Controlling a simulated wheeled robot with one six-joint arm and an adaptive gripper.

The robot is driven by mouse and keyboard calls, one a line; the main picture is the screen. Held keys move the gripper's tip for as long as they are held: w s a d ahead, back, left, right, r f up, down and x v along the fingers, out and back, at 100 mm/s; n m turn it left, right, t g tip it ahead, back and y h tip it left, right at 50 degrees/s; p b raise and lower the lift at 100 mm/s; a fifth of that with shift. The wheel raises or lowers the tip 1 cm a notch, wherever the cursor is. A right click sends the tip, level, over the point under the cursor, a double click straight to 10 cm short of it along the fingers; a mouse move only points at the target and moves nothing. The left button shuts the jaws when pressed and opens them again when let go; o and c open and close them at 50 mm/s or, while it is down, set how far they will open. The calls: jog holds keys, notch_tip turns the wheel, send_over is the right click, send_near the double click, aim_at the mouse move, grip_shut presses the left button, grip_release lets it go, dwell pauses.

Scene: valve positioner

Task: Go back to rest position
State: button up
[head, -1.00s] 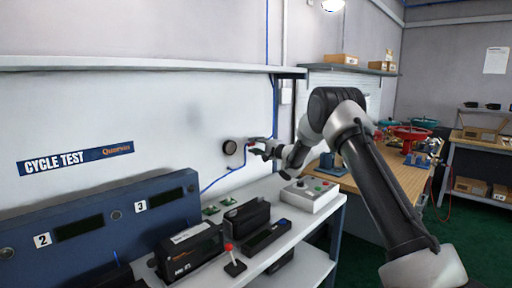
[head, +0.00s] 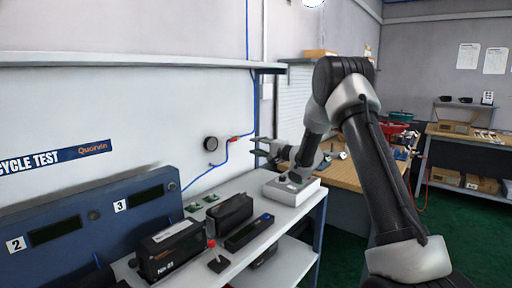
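My gripper (head: 260,147) points left, above the right end of the grey bench (head: 285,222). Its two fingers look apart, with nothing seen between them. The wall to its left has a round dark fitting (head: 210,143). A blue cable (head: 222,160) with a small red piece (head: 235,138) runs near this fitting, left of my gripper and apart from it. My arm rises at the right, bends at a high elbow and comes down to the gripper. The grey control box (head: 291,190) is below my wrist.
A blue panel (head: 85,225) with displays stands at the left. Dark boxes and a red-knobbed lever (head: 218,257) sit on the bench. A shelf (head: 130,61) runs along the wall above. A wooden workbench (head: 345,178) stands behind my arm. Green floor (head: 475,225) is open at the right.

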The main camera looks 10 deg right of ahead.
jog(key=s+d+r+n+h, duration=0.2)
jog(key=s+d+r+h, duration=0.25)
jog(key=r, duration=0.35)
jog(key=s+d+r+n+g+h, duration=0.1)
jog(key=s+d+r+h, duration=0.15)
jog(key=s, duration=0.45)
jog(key=s+d+r+n+g+h, duration=0.1)
jog(key=s+d+h, duration=0.25)
jog(key=s, duration=0.25)
jog(key=s+f+n+g, duration=0.2)
jog(key=s, duration=1.1)
jog(key=s+f+n+g, duration=0.2)
jog(key=s+f+g, duration=0.1)
jog(key=s, duration=0.9)
jog(key=s+f+n+g, duration=0.2)
jog(key=s+n+g, duration=0.1)
jog(key=s, duration=1)
jog(key=shift+s+a+f, duration=0.25)
jog(key=shift+s+a, duration=0.1)
jog(key=shift+a, duration=0.1)
